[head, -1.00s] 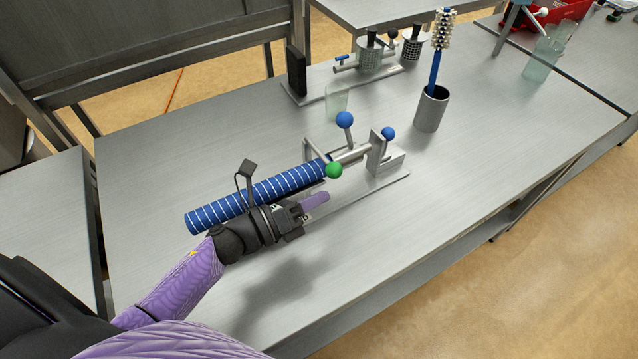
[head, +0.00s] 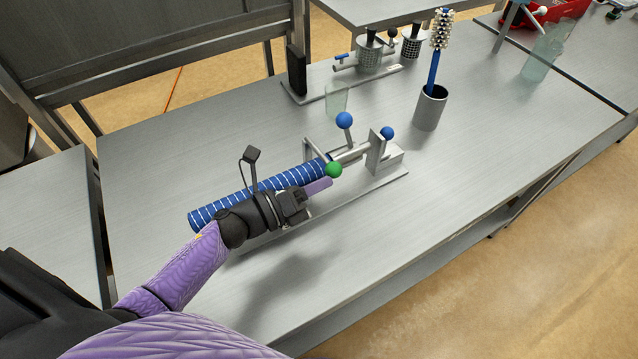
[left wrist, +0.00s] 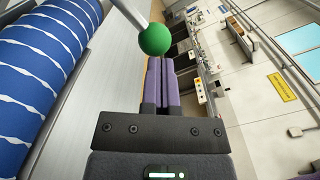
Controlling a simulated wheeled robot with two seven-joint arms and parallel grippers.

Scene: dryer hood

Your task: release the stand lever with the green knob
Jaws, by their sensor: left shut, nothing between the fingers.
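The green knob (head: 334,170) tops the lever of the metal stand (head: 385,180), at the right end of a blue, white-striped cylinder (head: 240,201). My left gripper (head: 328,183) is shut and empty, its purple fingertips just left of and below the knob in the head view. In the left wrist view the green knob (left wrist: 154,39) is at the tips of the shut purple fingers (left wrist: 160,62) and overlaps them; I cannot tell whether they touch. The lever rod (left wrist: 130,12) runs up left from the knob. My right gripper is not in view.
Two blue knobs (head: 344,120) (head: 388,133) are on the same stand. A glass (head: 337,99), a grey cup with a brush (head: 430,108) and a second metal stand (head: 350,82) stand farther back. The front right of the table is clear.

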